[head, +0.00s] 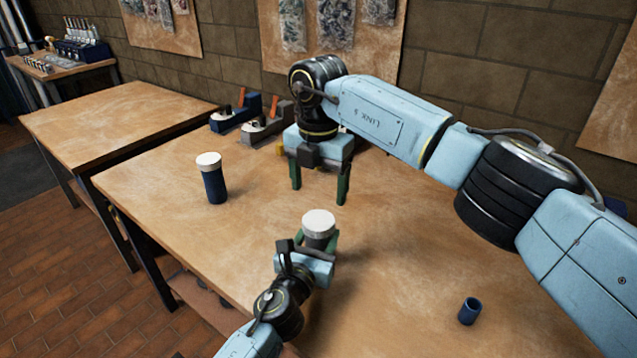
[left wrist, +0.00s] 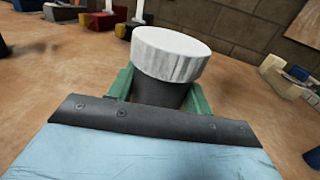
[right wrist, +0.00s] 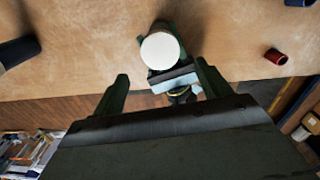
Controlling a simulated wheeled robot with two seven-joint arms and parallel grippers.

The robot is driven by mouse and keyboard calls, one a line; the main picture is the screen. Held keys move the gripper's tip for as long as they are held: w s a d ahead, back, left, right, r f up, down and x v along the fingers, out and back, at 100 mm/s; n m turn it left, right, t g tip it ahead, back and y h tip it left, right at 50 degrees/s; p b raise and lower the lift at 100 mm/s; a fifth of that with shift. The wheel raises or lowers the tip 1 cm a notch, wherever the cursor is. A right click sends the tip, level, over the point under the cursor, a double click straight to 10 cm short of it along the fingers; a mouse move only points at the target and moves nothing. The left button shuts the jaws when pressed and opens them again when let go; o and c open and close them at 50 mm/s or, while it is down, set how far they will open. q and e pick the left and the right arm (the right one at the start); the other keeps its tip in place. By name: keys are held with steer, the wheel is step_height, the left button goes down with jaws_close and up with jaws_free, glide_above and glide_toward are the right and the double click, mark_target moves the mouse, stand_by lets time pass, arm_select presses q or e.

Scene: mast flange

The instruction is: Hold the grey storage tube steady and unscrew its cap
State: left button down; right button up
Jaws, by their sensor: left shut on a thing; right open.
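The grey storage tube (head: 318,241) stands upright near the middle of the table with its white ribbed cap (head: 319,222) on top. My left gripper (head: 318,240) is shut on the tube's body below the cap; its green fingers flank the tube in the left wrist view, where the cap (left wrist: 170,53) shows large. My right gripper (head: 320,182) is open and empty, fingers pointing down, behind and above the tube. In the right wrist view the cap (right wrist: 160,50) lies ahead of the open fingers, apart from them. The lower tube body is partly hidden by the left gripper.
A blue tube with a white cap (head: 211,178) stands to the left on the table (head: 400,230). A small open blue cup (head: 469,311) stands at the front right. Blue and grey tools (head: 265,125) sit at the back edge. The table between is mostly clear.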

mark_target(318, 220)
steer(key=m, duration=0.7)
steer(key=shift+m, duration=0.4)
steer(key=m, duration=0.7)
steer(key=shift+f, duration=4.05)
steer(key=shift+c, duration=0.5)
